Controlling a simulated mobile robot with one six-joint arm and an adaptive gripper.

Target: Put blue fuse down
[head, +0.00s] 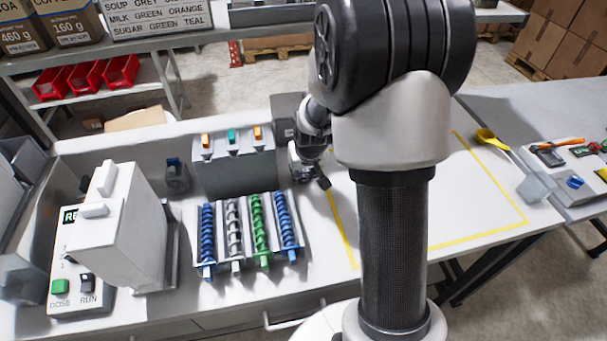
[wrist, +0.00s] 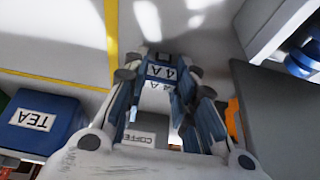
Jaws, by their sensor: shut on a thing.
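My gripper (wrist: 159,73) is shut on the blue fuse (wrist: 157,84), which has a white label reading 4 A. The fuse sits between the fingertips in the wrist view, with pale tabletop around it; I cannot tell whether it touches the surface. In the head view my gripper (head: 312,176) is low over the table, at the left edge of the yellow-outlined area and right of the dispenser row. The fuse cannot be made out clearly there.
Blue, grey and green spiral dispensers (head: 259,232) stand left of my gripper, with a grey box (head: 234,172) behind them. The yellow-outlined area (head: 468,212) looks clear where visible; my arm hides part. A yellow scoop (head: 490,139) lies at its right. A blue TEA box (wrist: 40,123) shows in the wrist view.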

